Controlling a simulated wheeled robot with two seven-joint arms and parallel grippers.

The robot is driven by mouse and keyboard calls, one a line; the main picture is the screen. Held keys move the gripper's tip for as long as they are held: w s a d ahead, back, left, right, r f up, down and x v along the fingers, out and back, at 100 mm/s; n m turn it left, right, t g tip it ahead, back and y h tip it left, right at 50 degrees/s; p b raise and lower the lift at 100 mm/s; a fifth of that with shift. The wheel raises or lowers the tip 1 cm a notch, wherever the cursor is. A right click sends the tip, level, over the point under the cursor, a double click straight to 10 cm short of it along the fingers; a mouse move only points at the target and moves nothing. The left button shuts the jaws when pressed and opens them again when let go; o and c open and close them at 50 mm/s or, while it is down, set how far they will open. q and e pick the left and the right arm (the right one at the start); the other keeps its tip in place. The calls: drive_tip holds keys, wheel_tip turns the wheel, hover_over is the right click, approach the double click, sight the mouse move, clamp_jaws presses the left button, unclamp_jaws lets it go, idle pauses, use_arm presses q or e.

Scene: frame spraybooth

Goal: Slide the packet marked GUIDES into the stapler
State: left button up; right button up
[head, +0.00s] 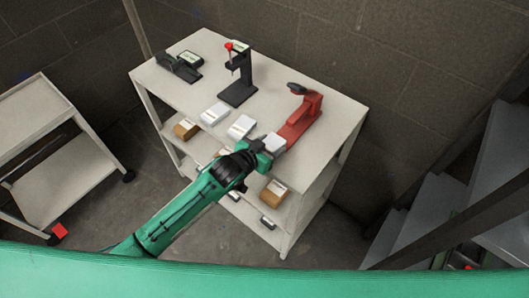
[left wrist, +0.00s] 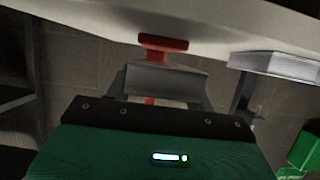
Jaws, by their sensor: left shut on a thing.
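My left gripper (head: 265,147) is shut on a white packet (head: 274,143) at the front edge of the table top, just in front of the red stapler (head: 299,118). The stapler has a dark head and a long red base that reaches toward the packet. I cannot tell whether packet and stapler touch. In the left wrist view the packet (left wrist: 165,80) sits between the gripper's fingers, with a red part of the stapler (left wrist: 163,43) beyond it. No marking on the held packet can be read. My right gripper is out of view.
Two more white packets, a left one (head: 214,113) and a nearer one (head: 241,126), lie left of the held packet. Brown boxes are on the shelf below. A grey trolley (head: 55,140) stands left.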

sight(280, 137)
use_arm(q)
drive_tip(key=shift+b+x, duration=0.65)
drive_tip(key=shift+x, duration=0.35)
drive_tip(key=shift+w+d+f, duration=0.1)
drive_tip(key=shift+w+d, duration=0.1)
drive_tip(key=shift+w, duration=0.15)
drive_tip(key=shift+w+d+f, duration=0.15)
drive_tip(key=shift+w+d, duration=0.3)
drive_tip(key=shift+w, duration=0.1)
drive_tip(key=shift+w+d+f+b, duration=0.1)
drive_tip(key=shift+w+d+b, duration=0.25)
drive_tip(key=shift+w, duration=0.1)
drive_tip(key=shift+w+d, duration=0.15)
drive_tip(key=shift+w, duration=0.1)
drive_tip(key=o, duration=1.1)
